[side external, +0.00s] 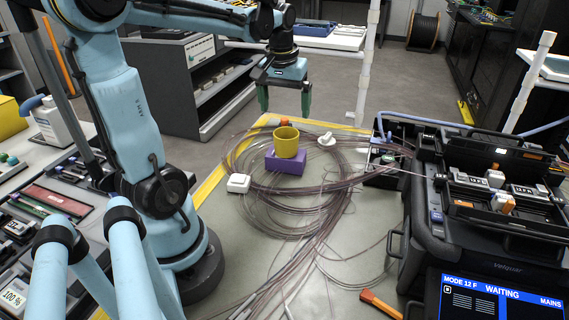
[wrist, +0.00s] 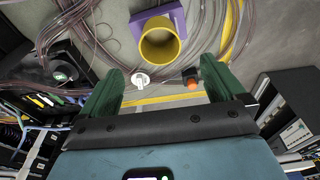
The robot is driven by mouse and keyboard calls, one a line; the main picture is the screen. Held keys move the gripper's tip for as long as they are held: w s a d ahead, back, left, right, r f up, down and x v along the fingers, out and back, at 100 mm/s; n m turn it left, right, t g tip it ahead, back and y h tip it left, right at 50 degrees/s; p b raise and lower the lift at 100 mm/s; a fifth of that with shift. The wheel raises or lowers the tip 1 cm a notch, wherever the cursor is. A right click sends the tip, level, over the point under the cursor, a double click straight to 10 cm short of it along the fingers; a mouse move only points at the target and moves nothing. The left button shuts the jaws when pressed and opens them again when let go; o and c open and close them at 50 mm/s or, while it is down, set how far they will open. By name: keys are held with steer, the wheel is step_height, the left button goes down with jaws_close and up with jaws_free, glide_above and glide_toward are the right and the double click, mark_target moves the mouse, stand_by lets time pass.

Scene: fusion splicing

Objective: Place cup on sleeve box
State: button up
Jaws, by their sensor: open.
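A yellow cup (side external: 286,142) stands upright on the purple sleeve box (side external: 285,163) on the grey table, amid coils of thin fibre. In the wrist view the cup (wrist: 160,44) shows its open mouth, with the purple box (wrist: 152,16) partly hidden beneath it. My gripper (side external: 285,108) hangs behind the cup in the side view, above the table's far edge and apart from the cup. In the wrist view my gripper's two green fingers (wrist: 158,80) are spread wide with nothing held between them.
A white block (side external: 239,183) lies left of the box. A white fitting (side external: 327,138) lies right of it, and an orange-topped item (side external: 284,122) sits behind the cup. The splicer case (side external: 480,190) fills the right. An orange-handled tool (side external: 380,304) lies at the front.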

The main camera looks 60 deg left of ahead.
steer(key=s+d+f+m+t+h, duration=0.1)
steer(key=d+m+t, duration=0.5)
steer(key=d, duration=1.3)
steer(key=f+m, duration=0.1)
steer(key=m, duration=0.2)
steer(key=shift+s+d+f, duration=0.15)
steer(key=shift+s, duration=0.15)
steer(key=shift+o, duration=0.4)
